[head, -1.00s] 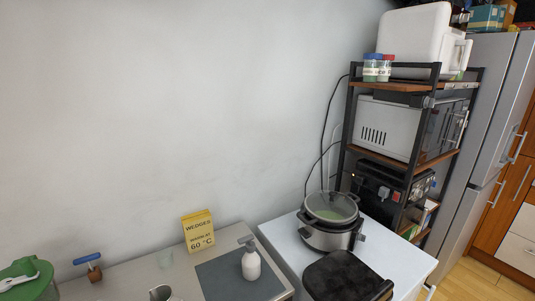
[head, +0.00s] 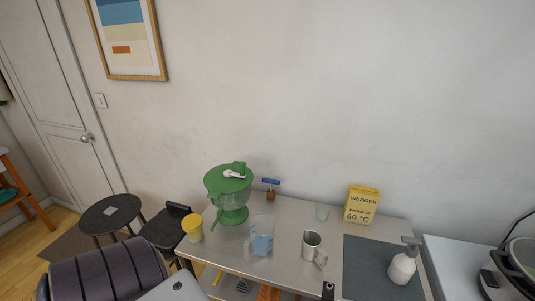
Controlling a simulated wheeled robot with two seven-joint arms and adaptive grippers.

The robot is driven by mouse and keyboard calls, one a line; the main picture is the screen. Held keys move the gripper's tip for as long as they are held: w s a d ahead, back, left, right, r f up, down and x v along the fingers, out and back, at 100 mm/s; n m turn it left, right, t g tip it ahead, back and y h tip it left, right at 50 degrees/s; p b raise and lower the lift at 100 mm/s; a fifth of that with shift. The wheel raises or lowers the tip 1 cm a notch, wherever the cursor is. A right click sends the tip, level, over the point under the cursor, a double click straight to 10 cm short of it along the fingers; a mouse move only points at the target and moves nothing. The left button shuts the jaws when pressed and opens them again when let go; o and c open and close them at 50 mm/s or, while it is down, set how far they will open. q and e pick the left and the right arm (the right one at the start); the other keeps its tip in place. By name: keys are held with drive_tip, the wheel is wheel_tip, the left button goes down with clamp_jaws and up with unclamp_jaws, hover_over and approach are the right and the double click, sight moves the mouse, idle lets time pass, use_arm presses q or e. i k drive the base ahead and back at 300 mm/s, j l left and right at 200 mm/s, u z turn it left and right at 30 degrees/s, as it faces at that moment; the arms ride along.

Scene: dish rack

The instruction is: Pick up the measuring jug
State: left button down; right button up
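What looks like the measuring jug (head: 262,236), a clear vessel with blue in its lower part, stands upright on the metal table (head: 285,232) in the head view. It is right of the green-lidded appliance (head: 229,188). A small metallic pitcher (head: 312,247) with a handle stands to its right, apart from it. Neither of my grippers can be made out in the head view. Nothing is seen touching the jug.
A yellow cup (head: 192,228) is at the table's left end. A blue-handled tool (head: 271,187), a clear glass (head: 322,212) and a yellow sign (head: 361,204) stand along the back.

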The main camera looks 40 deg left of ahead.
sight(262, 228)
drive_tip(key=j+u, duration=0.2)
drive_tip(key=u, duration=1.2)
drive_tip(key=k+j, duration=0.05)
